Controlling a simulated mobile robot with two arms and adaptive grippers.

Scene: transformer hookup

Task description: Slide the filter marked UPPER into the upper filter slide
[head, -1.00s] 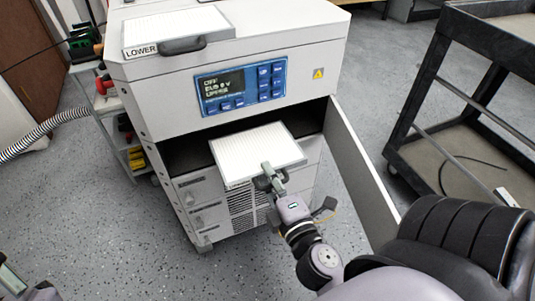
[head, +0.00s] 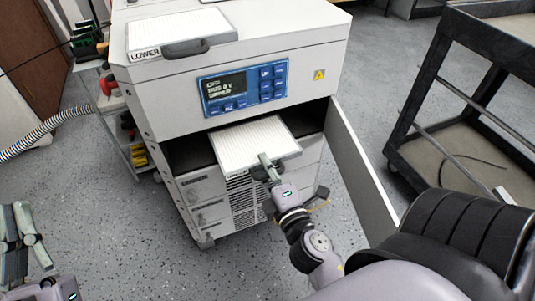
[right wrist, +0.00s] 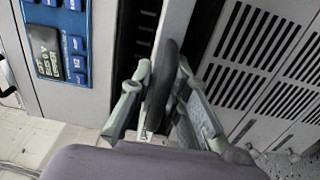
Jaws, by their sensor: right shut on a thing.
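A white pleated filter (head: 250,143) lies flat, partly inside the open bay of the cabinet under the display panel, its front part sticking out. I cannot read its marking. My right gripper (head: 268,168) is shut on the filter's dark handle. In the right wrist view the fingers (right wrist: 160,100) clasp the black handle (right wrist: 163,85) from both sides, and the filter's edge (right wrist: 176,18) runs into the dark gap. The slide rails inside are hidden. A second filter, marked LOWER (head: 180,32), lies on the cabinet top. My left gripper (head: 22,232) is at the lower left, empty and far from the cabinet.
The cabinet's open door (head: 362,172) stands out just right of the bay, near my right arm. A black cart (head: 445,110) stands further right. A small shelf with tools (head: 125,130) and a ribbed hose (head: 50,124) are at the left. The floor at the front left is clear.

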